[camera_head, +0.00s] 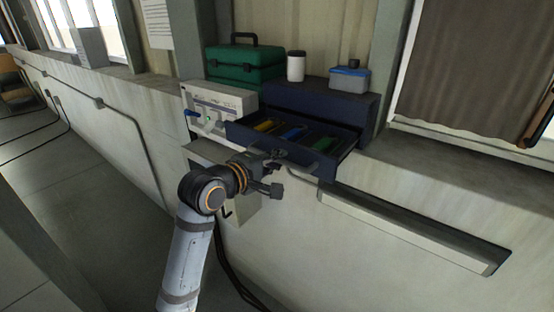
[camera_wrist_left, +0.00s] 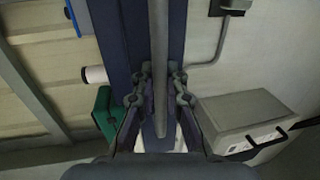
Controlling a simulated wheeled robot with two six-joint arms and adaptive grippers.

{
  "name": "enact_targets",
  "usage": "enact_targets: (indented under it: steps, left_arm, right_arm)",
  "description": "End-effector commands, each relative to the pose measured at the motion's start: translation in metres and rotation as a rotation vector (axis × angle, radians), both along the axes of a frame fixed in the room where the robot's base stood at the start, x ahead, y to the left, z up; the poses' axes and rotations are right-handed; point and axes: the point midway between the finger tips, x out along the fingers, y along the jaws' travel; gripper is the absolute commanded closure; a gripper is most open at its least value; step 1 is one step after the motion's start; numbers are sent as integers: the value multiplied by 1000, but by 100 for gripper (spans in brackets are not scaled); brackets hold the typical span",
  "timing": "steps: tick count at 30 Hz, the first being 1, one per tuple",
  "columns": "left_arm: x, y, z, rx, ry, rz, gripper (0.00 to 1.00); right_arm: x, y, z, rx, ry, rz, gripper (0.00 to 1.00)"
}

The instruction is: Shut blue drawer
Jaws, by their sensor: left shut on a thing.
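The blue drawer (camera_head: 338,157) is pulled out of the dark blue cabinet (camera_head: 318,102) on the ledge. Several tools with yellow, blue and green parts lie inside it. My left gripper (camera_head: 278,170) is at the front of the drawer. In the left wrist view, its fingers (camera_wrist_left: 160,88) are shut on the grey bar handle (camera_wrist_left: 160,45), which runs between them in front of the blue drawer front (camera_wrist_left: 112,28). In the head view the gripper partly hides the drawer front and handle. My right gripper is not in view.
A white bottle (camera_head: 296,67) and a blue-lidded container (camera_head: 349,79) stand on the cabinet. A green toolbox (camera_head: 243,69) and a white instrument (camera_head: 220,103) stand to its left. A recessed ledge (camera_head: 410,229) runs below right. The floor at left is mostly clear apart from cables.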

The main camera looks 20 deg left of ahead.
Motion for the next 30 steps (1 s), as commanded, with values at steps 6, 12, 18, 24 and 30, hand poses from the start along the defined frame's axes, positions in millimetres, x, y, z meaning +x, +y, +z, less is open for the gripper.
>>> enact_targets:
  steps: [6,12,18,24,30]
  left_arm:
    - [0,0,-1,-1,1,0,100]
    - [0,0,-1,0,2,-1,100]
    - [0,0,-1,0,3,-1,100]
    - [9,-4,1,-4,2,-2,100]
    - [41,-17,5,-6,2,-4,100]
  right_arm:
    - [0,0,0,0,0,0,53]
    - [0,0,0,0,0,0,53]
    - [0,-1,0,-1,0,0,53]
    - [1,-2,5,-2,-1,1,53]
    - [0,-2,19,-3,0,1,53]
